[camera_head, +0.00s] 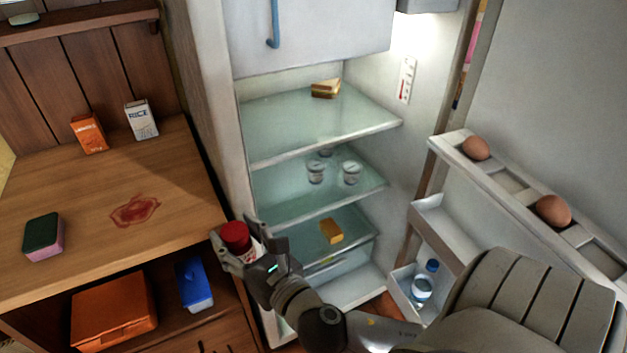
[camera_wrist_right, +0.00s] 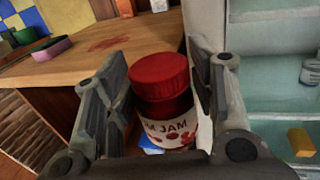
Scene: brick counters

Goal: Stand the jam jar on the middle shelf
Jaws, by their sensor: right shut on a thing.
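The jam jar (camera_wrist_right: 165,105) has a red lid and a white label reading "JAM" with red fruit. My right gripper (camera_head: 245,240) is shut on the jar, which shows in the head view by its red lid (camera_head: 236,237). The jar is upright, in front of the gap between the wooden counter and the open fridge. In the right wrist view the fingers (camera_wrist_right: 163,100) stand on both sides of the jar. The middle shelf (camera_head: 290,192) is glass and holds several small white pots (camera_head: 351,172) toward its back. My left gripper is not in view.
The top shelf (camera_head: 290,127) holds a sandwich (camera_head: 325,88); the lower shelf has a yellow block (camera_head: 331,231). The open door at right holds eggs (camera_head: 553,211) and a bottle (camera_head: 422,288). The counter (camera_head: 60,195) bears boxes, a sponge and a red stain. The middle shelf's front is clear.

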